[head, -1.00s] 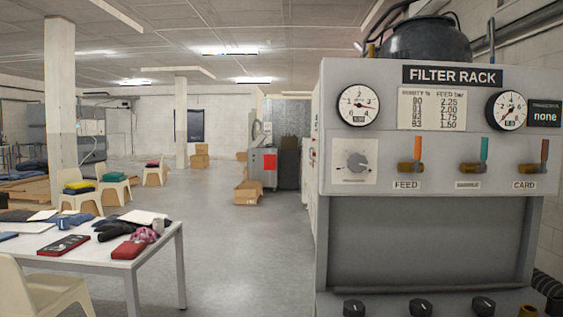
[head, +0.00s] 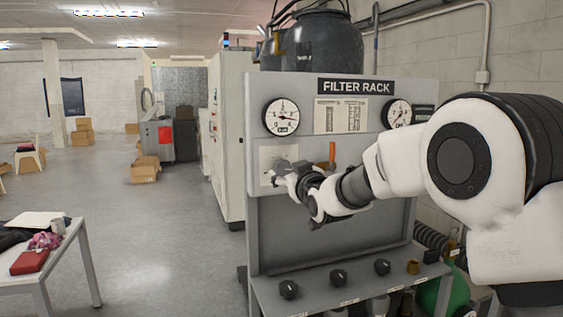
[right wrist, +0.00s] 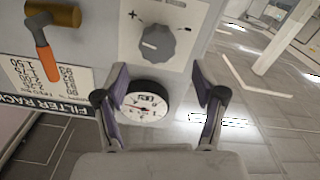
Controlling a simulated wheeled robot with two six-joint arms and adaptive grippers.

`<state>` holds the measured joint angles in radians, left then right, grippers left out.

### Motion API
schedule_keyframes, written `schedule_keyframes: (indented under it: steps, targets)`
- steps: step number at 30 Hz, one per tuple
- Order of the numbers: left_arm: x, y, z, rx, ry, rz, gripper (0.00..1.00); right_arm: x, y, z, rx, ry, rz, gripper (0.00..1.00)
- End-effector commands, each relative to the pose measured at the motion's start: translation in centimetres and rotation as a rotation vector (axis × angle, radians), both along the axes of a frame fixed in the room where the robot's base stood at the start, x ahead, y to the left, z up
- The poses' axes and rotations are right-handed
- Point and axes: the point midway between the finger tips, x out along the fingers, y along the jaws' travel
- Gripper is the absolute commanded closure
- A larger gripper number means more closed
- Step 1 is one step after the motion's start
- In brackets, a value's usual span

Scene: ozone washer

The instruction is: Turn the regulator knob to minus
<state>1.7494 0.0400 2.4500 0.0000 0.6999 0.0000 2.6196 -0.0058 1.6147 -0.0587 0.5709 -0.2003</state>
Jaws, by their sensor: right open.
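The regulator knob (right wrist: 158,43) is a grey lobed dial on a white plate in the right wrist view. A plus mark shows beside it, and a light pointer line on it points roughly left in that view. In the head view my right gripper covers most of the knob; part of its white plate (head: 268,155) shows. My right gripper (head: 281,174) is in front of the plate. In the right wrist view the gripper (right wrist: 158,72) is open, its fingers spread to either side below the knob, with nothing between them. My left gripper is out of view.
The filter rack (head: 427,90) carries a left gauge (head: 282,117), a right gauge (head: 396,113) and an orange valve lever (head: 332,154) close to my right arm. Black knobs (head: 289,289) line the lower shelf. A white table (head: 75,240) stands at left; floor between is clear.

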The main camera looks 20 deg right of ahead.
Motion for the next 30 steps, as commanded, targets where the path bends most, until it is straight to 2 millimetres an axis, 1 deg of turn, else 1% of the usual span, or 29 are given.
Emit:
schedule_keyframes:
  steps: [1, 3, 6, 9, 12, 17, 18, 20, 21, 23, 30]
  targets:
    - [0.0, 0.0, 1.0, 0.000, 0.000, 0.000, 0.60, 1.0, 0.0, 0.3, 0.001, 0.003, 0.000, 0.30]
    - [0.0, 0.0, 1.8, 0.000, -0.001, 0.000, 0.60, 2.4, 0.1, 0.4, 0.001, 0.003, 0.000, 0.30]
    - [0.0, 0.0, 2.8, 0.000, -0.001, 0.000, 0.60, 4.3, 0.1, 0.3, 0.001, 0.003, 0.000, 0.30]
    - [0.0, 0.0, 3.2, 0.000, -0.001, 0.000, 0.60, 5.5, 0.2, 0.1, 0.002, 0.003, 0.000, 0.30]
    - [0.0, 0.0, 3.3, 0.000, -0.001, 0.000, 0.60, 6.0, 0.2, -0.1, 0.002, 0.003, 0.000, 0.30]
    - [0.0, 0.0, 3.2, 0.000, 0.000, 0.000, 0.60, 6.1, 0.2, -0.2, 0.002, 0.004, 0.000, 0.30]
    - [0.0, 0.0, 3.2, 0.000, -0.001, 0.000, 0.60, 6.1, 0.2, -0.2, 0.002, 0.004, 0.000, 0.34]
    - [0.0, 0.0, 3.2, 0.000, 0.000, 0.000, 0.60, 6.0, 0.2, -0.2, 0.002, 0.004, 0.000, 0.55]
    - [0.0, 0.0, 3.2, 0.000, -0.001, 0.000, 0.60, 6.0, 0.2, -0.2, 0.002, 0.004, 0.000, 0.69]
    - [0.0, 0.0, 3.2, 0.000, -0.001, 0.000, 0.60, 6.0, 0.2, -0.2, 0.002, 0.004, 0.000, 0.90]
    - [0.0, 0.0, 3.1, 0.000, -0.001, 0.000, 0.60, 6.0, 0.2, -0.3, -0.001, 0.004, 0.000, 0.91]
